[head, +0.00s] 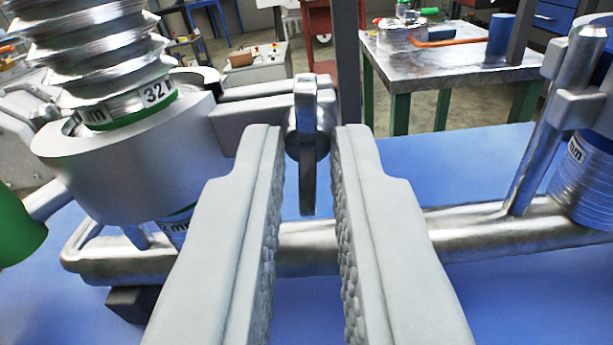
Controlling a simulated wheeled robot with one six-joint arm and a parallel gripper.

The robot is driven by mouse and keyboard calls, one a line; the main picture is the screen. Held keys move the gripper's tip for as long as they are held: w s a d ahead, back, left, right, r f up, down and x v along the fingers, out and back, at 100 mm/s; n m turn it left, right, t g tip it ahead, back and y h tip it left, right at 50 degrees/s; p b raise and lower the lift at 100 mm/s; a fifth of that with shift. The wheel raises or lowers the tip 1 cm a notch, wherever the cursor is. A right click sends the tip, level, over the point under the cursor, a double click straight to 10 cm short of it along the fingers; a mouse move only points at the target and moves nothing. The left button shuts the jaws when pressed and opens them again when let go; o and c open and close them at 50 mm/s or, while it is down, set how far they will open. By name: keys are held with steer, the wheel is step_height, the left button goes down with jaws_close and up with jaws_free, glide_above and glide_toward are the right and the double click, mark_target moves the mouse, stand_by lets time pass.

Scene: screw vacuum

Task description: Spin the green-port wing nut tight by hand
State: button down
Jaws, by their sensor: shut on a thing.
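The wing nut (308,185) is a metal piece standing upright at the end of the clamp bars in the head view. The clamp collar (130,165) wraps the green port, which has a green band marked 32 (135,112) with a ribbed metal hose (85,40) rising from it. My gripper (307,135) has its two grey, rough-faced fingers on either side of the wing nut, shut on it, with the nut's wings between the fingertips. The exact contact is hard to make out from this angle.
A metal pipe manifold (480,222) runs across the blue table top (430,165). A blue-banded port (585,180) stands at right. A green part (15,230) shows at the left edge. A metal workbench (450,58) stands behind.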

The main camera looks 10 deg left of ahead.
steer(key=shift+m, duration=2)
steer(key=c, duration=1.6)
jaws_free()
steer(key=shift+d, duration=0.1)
steer(key=s, duration=1.7)
steer(key=shift+s+d, duration=0.25)
